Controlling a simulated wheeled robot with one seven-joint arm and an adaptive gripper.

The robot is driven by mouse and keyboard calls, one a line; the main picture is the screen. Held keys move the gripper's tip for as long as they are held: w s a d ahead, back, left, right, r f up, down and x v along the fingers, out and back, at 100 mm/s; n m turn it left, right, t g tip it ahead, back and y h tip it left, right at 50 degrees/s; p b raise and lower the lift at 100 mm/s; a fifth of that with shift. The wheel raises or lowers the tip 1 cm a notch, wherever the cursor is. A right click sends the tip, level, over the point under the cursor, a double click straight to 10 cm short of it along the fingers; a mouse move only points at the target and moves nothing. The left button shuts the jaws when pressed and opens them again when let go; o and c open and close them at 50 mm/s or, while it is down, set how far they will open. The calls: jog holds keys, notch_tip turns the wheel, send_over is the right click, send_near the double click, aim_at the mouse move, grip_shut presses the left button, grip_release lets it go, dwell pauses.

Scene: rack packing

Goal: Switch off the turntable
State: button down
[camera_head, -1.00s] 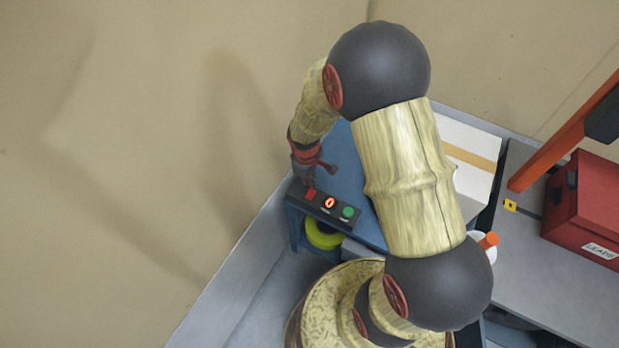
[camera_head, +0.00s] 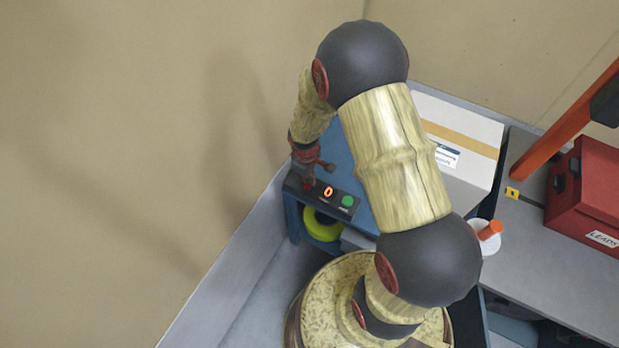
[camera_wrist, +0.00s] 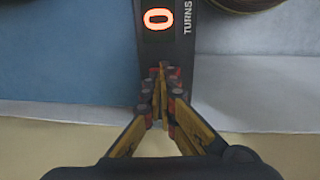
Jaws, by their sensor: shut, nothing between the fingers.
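The dark control panel (camera_head: 336,205) lies along the front edge of a blue surface. It carries a green button (camera_head: 347,201) and a display (camera_head: 328,192) with a glowing 0. The display also shows in the wrist view (camera_wrist: 158,19), beside the word TURNS. My gripper (camera_head: 308,181) is shut and empty, pointing down at the panel's left end, over the red button. The fingers mostly hide that button. In the wrist view the closed fingertips (camera_wrist: 161,90) are over the panel; I cannot tell whether they touch or press the button.
A yellow-green round object (camera_head: 321,226) sits below the panel. A cardboard box (camera_head: 475,130) stands behind my arm. At right are a white container with an orange part (camera_head: 489,230), a red LEADS case (camera_head: 590,190) and an orange post (camera_head: 565,134). A wall rises at left.

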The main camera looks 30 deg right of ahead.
jog(key=shift+d+f, duration=0.1)
jog(key=shift+f, duration=0.1)
jog(key=shift+s+a, duration=0.45)
jog(key=shift+a, duration=0.25)
jog(key=shift+w+r+p, duration=0.1)
jog(key=shift+r+p, duration=0.4)
jog(key=shift+r, duration=0.05)
notch_tip(320, 180, up, 13)
jog(key=s+a+p, duration=0.1)
jog(key=p, duration=0.5)
jog(key=shift+a, duration=0.2)
jog(key=shift+f, duration=0.15)
